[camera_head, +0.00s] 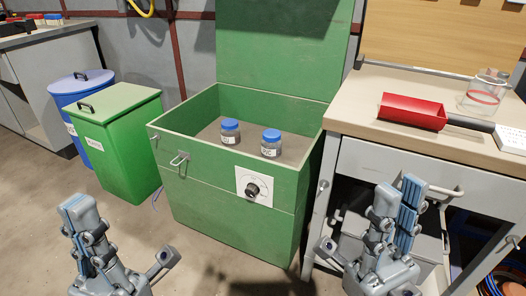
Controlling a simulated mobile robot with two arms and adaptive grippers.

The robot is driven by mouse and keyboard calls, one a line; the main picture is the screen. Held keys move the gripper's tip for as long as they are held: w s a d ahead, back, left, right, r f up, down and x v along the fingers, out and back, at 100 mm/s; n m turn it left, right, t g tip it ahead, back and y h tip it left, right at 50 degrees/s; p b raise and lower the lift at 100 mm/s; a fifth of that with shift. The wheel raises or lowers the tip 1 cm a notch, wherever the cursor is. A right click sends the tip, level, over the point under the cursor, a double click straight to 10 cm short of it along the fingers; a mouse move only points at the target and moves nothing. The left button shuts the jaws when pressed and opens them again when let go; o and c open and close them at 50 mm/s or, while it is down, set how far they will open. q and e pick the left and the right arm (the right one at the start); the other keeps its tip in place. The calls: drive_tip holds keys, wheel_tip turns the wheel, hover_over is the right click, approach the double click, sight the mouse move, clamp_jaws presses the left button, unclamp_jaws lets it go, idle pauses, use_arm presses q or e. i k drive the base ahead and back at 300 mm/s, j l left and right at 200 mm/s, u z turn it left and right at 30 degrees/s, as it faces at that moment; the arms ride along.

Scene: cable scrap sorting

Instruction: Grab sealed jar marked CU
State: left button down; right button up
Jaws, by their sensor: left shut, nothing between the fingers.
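Two small jars with blue lids and white labels stand upright in the open green box. One jar (230,134) is on the left, and the other jar (271,145) is a little to its right and nearer. The labels are too small for me to read surely, so I cannot tell which is marked CU. My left gripper (74,206) is shut and empty at the lower left, well apart from the jars. My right gripper (399,190) is in front of the workbench at the lower right, away from the jars. Its opening is unclear.
The green box (215,185) has its lid raised and a dial on its front. A green bin (120,140) and a blue drum (82,85) stand to its left. The workbench (350,105) at right holds a red scoop (411,112) and a clear container (485,92).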

sight(230, 130)
drive_tip(key=i+j, duration=0.15)
drive_tip(key=j, duration=0.25)
drive_tip(key=i+j, duration=0.2)
drive_tip(key=j, duration=0.2)
drive_tip(key=i+j, duration=0.15)
drive_tip(key=j, duration=0.25)
drive_tip(key=j+z, duration=0.15)
drive_tip(key=z, duration=0.25)
drive_tip(key=i+j+z, duration=0.1)
drive_tip(key=z, duration=0.3)
drive_tip(key=j+z, duration=0.35)
drive_tip(key=z, duration=0.4)
